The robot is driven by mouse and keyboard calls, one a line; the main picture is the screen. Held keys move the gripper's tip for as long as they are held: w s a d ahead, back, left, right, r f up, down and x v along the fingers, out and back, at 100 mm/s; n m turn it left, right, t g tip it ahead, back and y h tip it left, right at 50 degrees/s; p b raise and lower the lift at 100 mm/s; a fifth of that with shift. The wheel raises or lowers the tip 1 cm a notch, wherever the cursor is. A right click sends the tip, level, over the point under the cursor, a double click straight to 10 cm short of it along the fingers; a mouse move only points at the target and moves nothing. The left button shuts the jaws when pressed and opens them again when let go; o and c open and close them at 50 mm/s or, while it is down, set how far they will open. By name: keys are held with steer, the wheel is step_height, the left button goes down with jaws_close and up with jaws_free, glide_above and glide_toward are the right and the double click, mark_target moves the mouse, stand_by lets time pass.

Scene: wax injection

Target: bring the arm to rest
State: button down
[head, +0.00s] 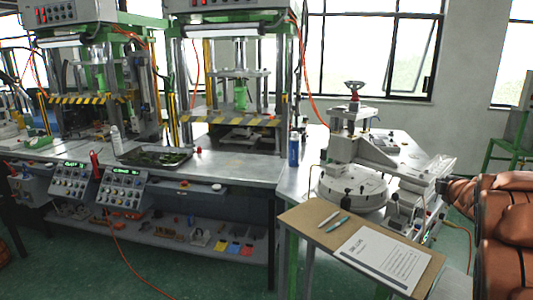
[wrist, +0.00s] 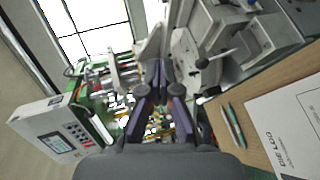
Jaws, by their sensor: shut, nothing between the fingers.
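My arm, with brown-orange links, comes in from the right edge of the head view. My gripper (wrist: 160,84) shows in the wrist view with its dark purple fingers together and nothing between them. In the head view the dark end of the arm is small and partly lost against the equipment behind it. The gripper is in the air, with no contact visible.
A machine with a round base (head: 352,190) stands on the right bench, close to the arm's end. A brown board (head: 305,222) with pens and a paper (head: 383,259) is in front. Presses (head: 238,120) stand left, with a dark tray (head: 150,156) before them.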

steer(key=s+a+f+m+g+y, duration=0.1)
steer(key=s+a+f+m+g, duration=0.3)
steer(key=s+a, duration=0.7)
steer(key=s+a+f+m+g+y, duration=0.1)
steer(key=s+a+f+m+g, duration=0.4)
steer(key=s+a, duration=0.6)
steer(key=s+a+f+m+g+y, duration=0.2)
steer(key=s+a+f+m+g, duration=0.3)
steer(key=s, duration=2.2)
steer(key=a+f+g, duration=0.1)
steer(key=a, duration=0.5)
steer(key=shift+s+a+f+g, duration=0.25)
steer(key=shift+s+a+g, duration=0.15)
